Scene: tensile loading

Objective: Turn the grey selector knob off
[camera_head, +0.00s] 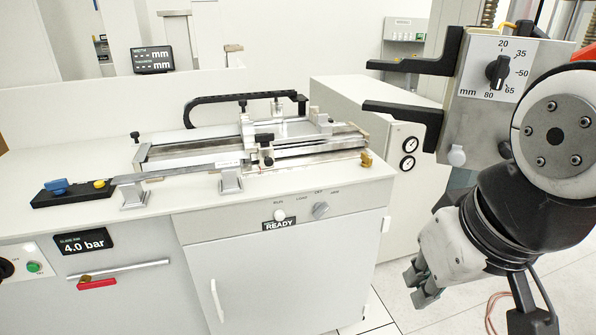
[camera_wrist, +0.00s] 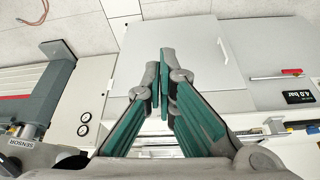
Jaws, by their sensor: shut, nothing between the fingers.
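The grey selector knob (camera_head: 320,210) sits on the front panel strip of the white bench, below small labels, one of which seems to read OFF. Its setting is too small to read for certain. It cannot be made out in the wrist view. My gripper (camera_head: 424,286) hangs to the right of the knob and lower in the head view, apart from the bench. In the wrist view my gripper (camera_wrist: 163,75) has its fingers together and empty, with the bench's front door behind them.
A pale round button (camera_head: 280,215) sits left of the knob, above a READY label (camera_head: 281,225). A metal fixture (camera_head: 255,145) stands on the bench top. A cabinet with gauges (camera_head: 408,145) stands behind, right. A grey box with a black dial (camera_head: 497,72) is near my arm.

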